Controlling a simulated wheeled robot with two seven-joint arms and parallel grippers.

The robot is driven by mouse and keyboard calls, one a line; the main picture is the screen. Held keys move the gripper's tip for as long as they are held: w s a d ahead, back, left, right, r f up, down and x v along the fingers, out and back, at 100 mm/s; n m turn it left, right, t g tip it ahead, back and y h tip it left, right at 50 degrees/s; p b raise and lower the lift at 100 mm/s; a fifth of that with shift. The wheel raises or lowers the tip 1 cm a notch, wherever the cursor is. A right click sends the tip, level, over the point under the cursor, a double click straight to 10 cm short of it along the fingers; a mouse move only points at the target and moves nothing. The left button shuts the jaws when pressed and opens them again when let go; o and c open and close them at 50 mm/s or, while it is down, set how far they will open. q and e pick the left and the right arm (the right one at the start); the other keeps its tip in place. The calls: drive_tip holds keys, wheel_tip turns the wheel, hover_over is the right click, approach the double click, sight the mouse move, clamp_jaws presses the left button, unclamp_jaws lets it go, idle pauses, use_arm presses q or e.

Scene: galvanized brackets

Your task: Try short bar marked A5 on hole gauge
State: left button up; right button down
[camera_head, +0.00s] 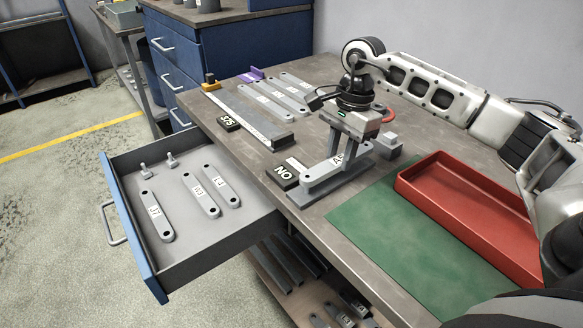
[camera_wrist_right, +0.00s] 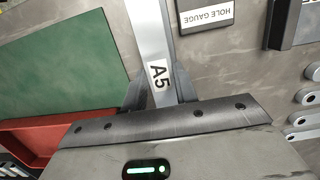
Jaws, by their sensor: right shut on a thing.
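The short bar marked A5 (camera_head: 322,174) is a grey bar with rounded ends and a white label. My right gripper (camera_head: 349,152) is shut on it from above, near its labelled part. In the right wrist view the A5 bar (camera_wrist_right: 148,32) runs up between the fingers (camera_wrist_right: 160,92). A flat grey plate (camera_head: 298,197), which looks like the hole gauge base, lies just under the bar. A HOLE GAUGE label (camera_wrist_right: 208,14) shows in the right wrist view. My left gripper is out of view.
A green mat (camera_head: 375,235) and red tray (camera_head: 470,205) lie to the right. Several bars (camera_head: 272,98) and a long grey block (camera_head: 245,118) lie behind. An open drawer (camera_head: 180,250) holds marked bars and two bolts.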

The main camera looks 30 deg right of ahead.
drive_tip(key=shift+s+f, duration=0.1)
drive_tip(key=shift+f, duration=0.1)
idle(0.4)
drive_tip(key=shift+r+p, duration=1.55)
drive_tip(key=shift+r, duration=0.65)
